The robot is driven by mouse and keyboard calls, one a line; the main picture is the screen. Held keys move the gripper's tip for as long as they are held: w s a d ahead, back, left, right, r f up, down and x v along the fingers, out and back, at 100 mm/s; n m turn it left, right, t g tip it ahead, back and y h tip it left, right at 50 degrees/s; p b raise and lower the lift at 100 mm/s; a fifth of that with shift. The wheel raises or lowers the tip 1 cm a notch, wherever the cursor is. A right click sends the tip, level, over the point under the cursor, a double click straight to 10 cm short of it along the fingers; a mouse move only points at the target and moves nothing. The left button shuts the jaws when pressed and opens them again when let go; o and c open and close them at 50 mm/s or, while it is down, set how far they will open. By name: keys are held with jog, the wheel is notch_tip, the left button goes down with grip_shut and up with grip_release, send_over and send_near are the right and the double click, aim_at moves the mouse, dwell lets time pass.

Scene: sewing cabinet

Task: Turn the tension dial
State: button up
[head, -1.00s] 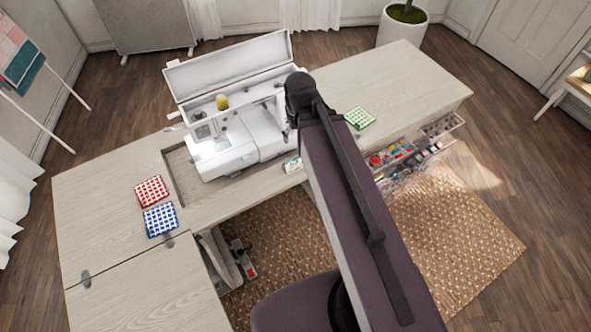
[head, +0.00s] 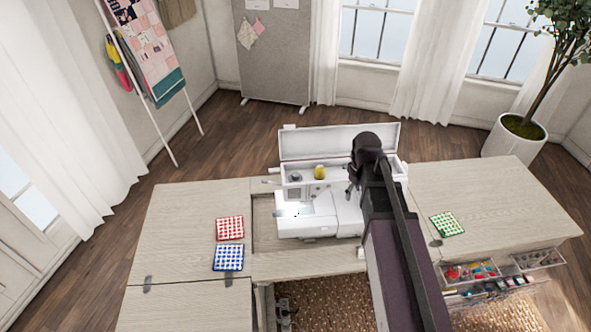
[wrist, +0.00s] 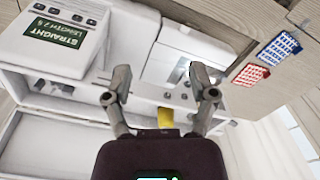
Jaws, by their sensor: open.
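The white sewing machine (head: 312,226) is set into the table, its long lid raised at the back. In the wrist view the machine (wrist: 75,75) fills the left and middle, with a screen (wrist: 55,30) reading "STRAIGHT". My gripper (wrist: 160,88) is open, its two fingers apart with nothing held between them. In the head view my gripper (head: 351,190) is above the right part of the machine, partly hidden by my arm. Small round knobs (wrist: 185,97) show near the right finger; I cannot tell which is the tension dial. A yellow spool (head: 319,172) stands on the machine top.
A red checked cloth (head: 230,228) and a blue one (head: 228,257) lie left of the machine. A green checked cloth (head: 447,224) lies to the right. Open drawers (head: 470,271) with sewing supplies stick out at the front right. The table's right end is clear.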

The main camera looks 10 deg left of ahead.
jog(key=w+a+r+n+p, duration=0.35)
jog(key=w+a+n, duration=0.4)
jog(key=a, duration=0.35)
notch_tip(320, 180, up, 3)
jog(key=n+p, duration=0.2)
jog(key=n, duration=0.4)
send_over(295, 174)
jog(key=shift+s, duration=0.1)
jog(key=shift+f, duration=0.15)
notch_tip(295, 174, down, 14)
jog(key=b, duration=1.3)
jog(key=shift+d+r+b, duration=0.1)
jog(key=shift+r+b, duration=0.15)
jog(key=shift+b, duration=0.05)
jog(key=shift+m, duration=0.25)
grip_shut()
